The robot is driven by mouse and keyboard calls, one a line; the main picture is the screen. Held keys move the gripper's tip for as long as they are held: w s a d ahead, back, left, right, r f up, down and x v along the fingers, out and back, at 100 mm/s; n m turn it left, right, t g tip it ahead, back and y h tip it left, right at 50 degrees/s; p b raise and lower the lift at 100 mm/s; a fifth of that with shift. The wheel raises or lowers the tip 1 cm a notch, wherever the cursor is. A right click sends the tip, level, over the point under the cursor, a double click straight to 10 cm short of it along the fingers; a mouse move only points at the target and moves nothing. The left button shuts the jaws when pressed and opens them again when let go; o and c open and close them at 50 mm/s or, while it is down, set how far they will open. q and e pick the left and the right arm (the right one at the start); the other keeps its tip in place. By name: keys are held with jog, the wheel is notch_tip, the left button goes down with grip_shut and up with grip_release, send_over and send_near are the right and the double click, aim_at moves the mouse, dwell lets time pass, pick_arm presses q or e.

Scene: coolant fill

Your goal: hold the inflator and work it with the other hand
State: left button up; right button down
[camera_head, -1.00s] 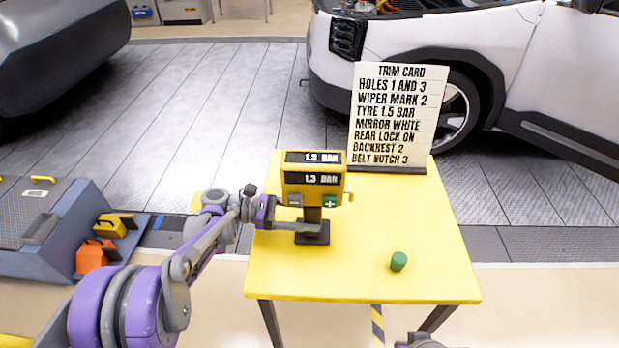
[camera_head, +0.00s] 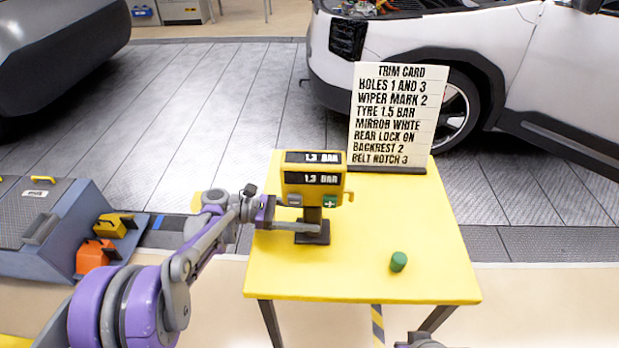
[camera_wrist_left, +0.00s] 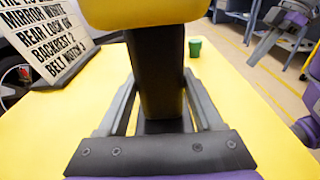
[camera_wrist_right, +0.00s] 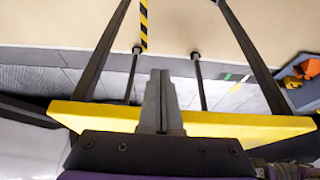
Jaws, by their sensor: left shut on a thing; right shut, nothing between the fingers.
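The yellow inflator (camera_head: 313,180) stands upright on the yellow table (camera_head: 350,275). Its two displays both read 1.3 BAR, and it has a grey minus button (camera_head: 295,200) and a green plus button (camera_head: 330,201). My left gripper (camera_head: 312,229) is shut on the inflator's dark post below the yellow head. In the left wrist view the fingers lie on both sides of the post (camera_wrist_left: 157,75). My right gripper (camera_wrist_right: 161,80) is shut and empty, away from the inflator, with the table edge (camera_wrist_right: 215,122) in its view. In the head view only a bit of the right arm shows at the bottom edge.
A trim card (camera_head: 397,115) stands at the table's back and lists TYRE 1.5 BAR. A small green cylinder (camera_head: 398,262) stands near the front right of the table. A white car (camera_head: 560,80) is behind. The table's right half is mostly clear.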

jog(key=w+r+t, duration=0.1)
jog(key=w+r, duration=0.2)
jog(key=w, duration=0.1)
jog(key=w+r+t, duration=0.1)
jog(key=w+r, duration=0.1)
jog(key=w, duration=0.3)
jog(key=w+r+t, duration=0.1)
jog(key=w+r, duration=0.2)
jog(key=w, duration=0.2)
jog(key=shift+r+m+y, duration=0.3)
jog(key=shift+r+m, duration=0.05)
jog(key=shift+m, duration=0.05)
jog(key=w+t, duration=0.1)
jog(key=w+d+r+t, duration=0.1)
jog(key=w, duration=0.1)
jog(key=w+r+t+h, duration=0.1)
jog(key=w, duration=0.1)
jog(key=shift+w+d, duration=0.1)
jog(key=shift+d, duration=0.25)
notch_tip(320, 180, up, 2)
jog(key=w+n+t, duration=0.1)
jog(key=w+t, duration=0.1)
jog(key=t, duration=0.2)
jog(key=n+y, duration=1.4)
jog(key=y, duration=0.1)
send_near(330, 202)
jog(key=s+a, duration=0.6)
jog(key=shift+s+r+t, duration=0.1)
jog(key=shift+r+t, duration=0.3)
jog(key=shift+r, duration=0.05)
